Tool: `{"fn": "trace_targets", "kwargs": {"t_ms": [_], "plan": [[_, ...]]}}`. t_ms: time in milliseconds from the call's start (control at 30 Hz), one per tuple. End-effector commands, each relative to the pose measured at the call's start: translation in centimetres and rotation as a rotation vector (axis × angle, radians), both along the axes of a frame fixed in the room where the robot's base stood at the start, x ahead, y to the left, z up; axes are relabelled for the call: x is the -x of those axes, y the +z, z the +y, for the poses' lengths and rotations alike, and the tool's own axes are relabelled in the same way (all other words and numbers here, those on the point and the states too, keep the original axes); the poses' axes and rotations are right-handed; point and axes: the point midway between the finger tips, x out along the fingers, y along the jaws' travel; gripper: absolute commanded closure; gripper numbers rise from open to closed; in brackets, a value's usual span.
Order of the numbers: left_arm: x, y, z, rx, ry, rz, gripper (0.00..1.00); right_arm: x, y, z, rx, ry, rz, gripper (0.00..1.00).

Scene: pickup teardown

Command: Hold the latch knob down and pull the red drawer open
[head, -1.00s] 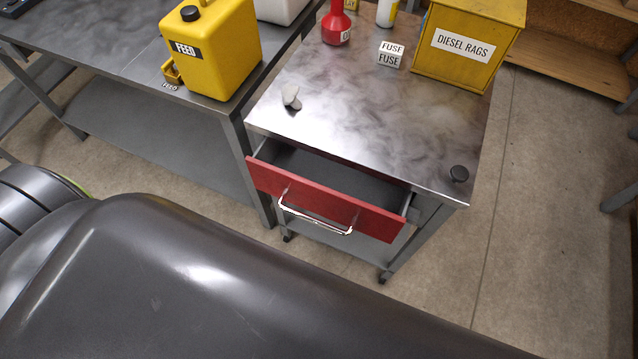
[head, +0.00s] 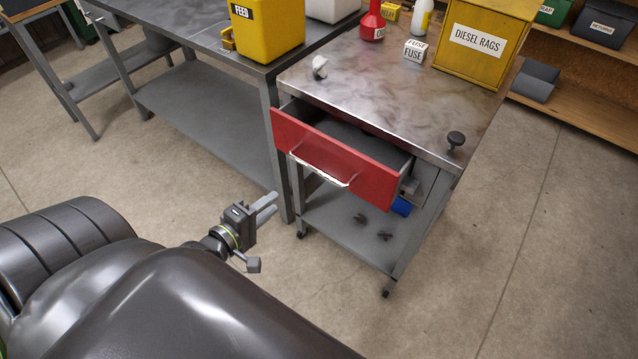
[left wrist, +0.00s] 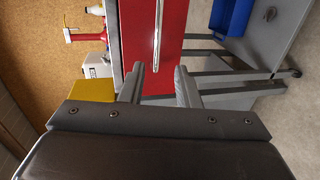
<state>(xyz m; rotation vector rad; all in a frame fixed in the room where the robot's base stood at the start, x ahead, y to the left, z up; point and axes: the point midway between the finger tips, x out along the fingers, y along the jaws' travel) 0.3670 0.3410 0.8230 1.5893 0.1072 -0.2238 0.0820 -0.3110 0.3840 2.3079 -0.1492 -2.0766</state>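The red drawer (head: 338,158) of the metal cart stands partly open in the head view, with a pale bar handle (head: 320,169) across its front. The black latch knob (head: 456,138) stands on the right front corner of the cart top. My left gripper (head: 268,208) is in front of and to the left of the drawer, apart from the handle. In the left wrist view the left gripper's fingers (left wrist: 160,85) are spread with nothing between them, and the red drawer front (left wrist: 153,30) and its handle (left wrist: 158,35) show ahead. My right gripper is not in view.
A grey workbench (head: 190,35) with a yellow feed can (head: 268,30) stands left. Floor in front is clear.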

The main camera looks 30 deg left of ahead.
Motion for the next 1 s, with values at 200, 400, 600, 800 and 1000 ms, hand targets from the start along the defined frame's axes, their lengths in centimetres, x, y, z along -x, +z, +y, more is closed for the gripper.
{"fn": "trace_targets", "kwargs": {"t_ms": [200, 400, 600, 800, 1000], "plan": [[-1.4, 0.4, -0.3, 0.018, -0.002, -0.014, 0.71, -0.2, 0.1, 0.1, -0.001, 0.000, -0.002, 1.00], [-4.7, -0.3, -0.5, 0.017, -0.002, -0.014, 0.71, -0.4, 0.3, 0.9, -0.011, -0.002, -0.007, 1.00], [-8.4, -1.1, -0.8, 0.016, -0.002, -0.012, 0.71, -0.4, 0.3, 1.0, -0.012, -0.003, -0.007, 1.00], [-12.2, -2.0, -1.1, 0.016, -0.002, -0.011, 0.71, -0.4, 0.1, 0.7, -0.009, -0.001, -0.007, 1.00], [-15.3, -2.7, -1.4, 0.015, -0.002, -0.010, 0.71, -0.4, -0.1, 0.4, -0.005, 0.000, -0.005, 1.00]]}}
